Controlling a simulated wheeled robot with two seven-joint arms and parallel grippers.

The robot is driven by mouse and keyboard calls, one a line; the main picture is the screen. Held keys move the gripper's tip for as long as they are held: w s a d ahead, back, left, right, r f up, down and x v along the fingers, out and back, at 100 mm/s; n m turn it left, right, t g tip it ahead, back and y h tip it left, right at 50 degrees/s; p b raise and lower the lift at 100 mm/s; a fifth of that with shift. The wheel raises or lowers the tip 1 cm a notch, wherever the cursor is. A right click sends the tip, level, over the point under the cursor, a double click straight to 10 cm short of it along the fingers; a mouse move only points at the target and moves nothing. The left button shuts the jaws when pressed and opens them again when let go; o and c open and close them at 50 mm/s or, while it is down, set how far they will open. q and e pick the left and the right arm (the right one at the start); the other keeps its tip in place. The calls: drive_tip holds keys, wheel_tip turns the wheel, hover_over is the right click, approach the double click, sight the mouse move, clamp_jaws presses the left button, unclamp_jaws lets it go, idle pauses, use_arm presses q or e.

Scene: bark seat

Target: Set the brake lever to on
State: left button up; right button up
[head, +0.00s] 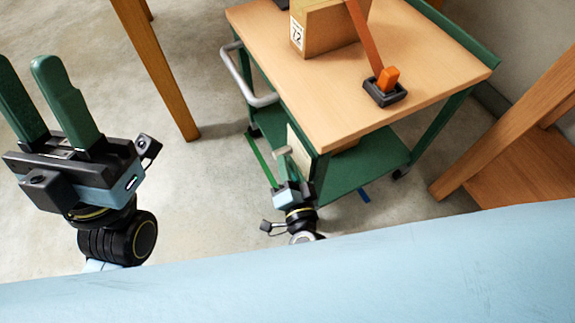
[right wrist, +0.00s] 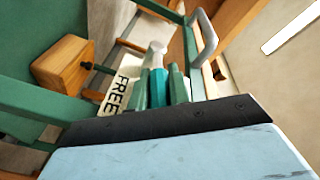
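The brake lever (head: 282,151) appears as a short pale-tipped handle on the near side of the green cart. Its pale tip (right wrist: 156,50) also shows in the right wrist view, beside a plate (right wrist: 117,90) that reads FREE. My right gripper (head: 290,172) is low at the cart's near side, with its green fingers around or beside the lever. In the right wrist view its fingers (right wrist: 167,80) stand close together just below the pale tip. I cannot tell whether they grip the lever. My left gripper (head: 38,100) is open and empty, away from the cart.
The cart's wooden top (head: 330,100) carries a cardboard box (head: 325,30) and an orange tool on a dark base (head: 384,93). A grey push handle (head: 240,80) sticks out at its left. Wooden furniture (head: 520,130) stands at the right.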

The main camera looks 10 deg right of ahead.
clamp_jaws()
